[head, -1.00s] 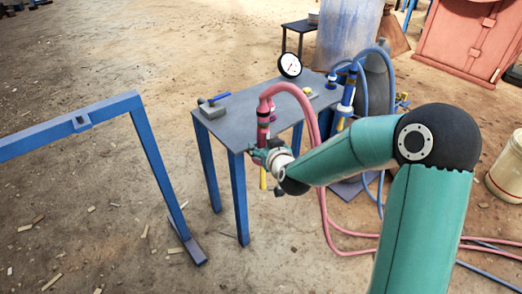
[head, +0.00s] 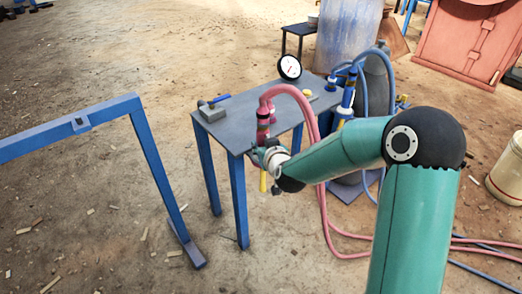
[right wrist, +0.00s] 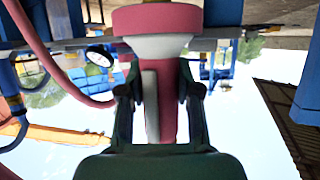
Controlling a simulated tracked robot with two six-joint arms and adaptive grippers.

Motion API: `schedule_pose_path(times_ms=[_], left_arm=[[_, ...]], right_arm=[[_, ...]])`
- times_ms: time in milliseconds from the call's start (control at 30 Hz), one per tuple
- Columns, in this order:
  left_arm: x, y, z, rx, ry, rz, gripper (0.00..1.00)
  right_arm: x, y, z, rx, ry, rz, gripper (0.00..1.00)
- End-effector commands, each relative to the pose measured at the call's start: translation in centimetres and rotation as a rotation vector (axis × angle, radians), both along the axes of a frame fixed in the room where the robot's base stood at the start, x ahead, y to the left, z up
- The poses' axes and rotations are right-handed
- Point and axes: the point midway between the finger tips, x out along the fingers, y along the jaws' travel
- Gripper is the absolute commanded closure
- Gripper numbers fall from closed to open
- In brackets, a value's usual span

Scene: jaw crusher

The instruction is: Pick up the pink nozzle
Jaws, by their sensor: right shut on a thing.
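The pink nozzle (head: 263,122) stands roughly upright at the front edge of the grey-topped table in the head view. A pink hose (head: 292,91) arcs from its top, and a yellow end shows below the gripper. My right gripper (head: 259,156) is shut on the nozzle. In the right wrist view the pink nozzle (right wrist: 167,100) sits between the two dark fingers, with a pale collar and wider pink part above them. The fingers hide part of the nozzle in the head view. My left gripper is not in view.
The table (head: 240,126) carries a pressure gauge (head: 289,67) and a grey block (head: 212,113). Blue hoses and a cylinder (head: 376,85) stand behind it at right. A blue frame (head: 152,165) stands at left; bare floor lies between.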

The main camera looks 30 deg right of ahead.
Motion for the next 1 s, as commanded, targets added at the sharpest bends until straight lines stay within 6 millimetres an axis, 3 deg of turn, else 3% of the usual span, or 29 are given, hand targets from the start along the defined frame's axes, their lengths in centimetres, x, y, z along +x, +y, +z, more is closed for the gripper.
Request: schedule_pose_path(times_ms=[267, 467, 1000], left_arm=[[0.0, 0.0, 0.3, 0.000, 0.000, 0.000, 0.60], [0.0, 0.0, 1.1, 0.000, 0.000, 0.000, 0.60], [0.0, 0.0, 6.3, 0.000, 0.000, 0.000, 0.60]], right_arm=[[0.0, 0.0, 0.7, -0.002, -0.004, -0.001, 1.00], [0.1, -0.1, 2.7, -0.002, -0.006, -0.002, 1.00], [0.0, -0.1, 13.5, -0.002, -0.007, -0.001, 1.00]])
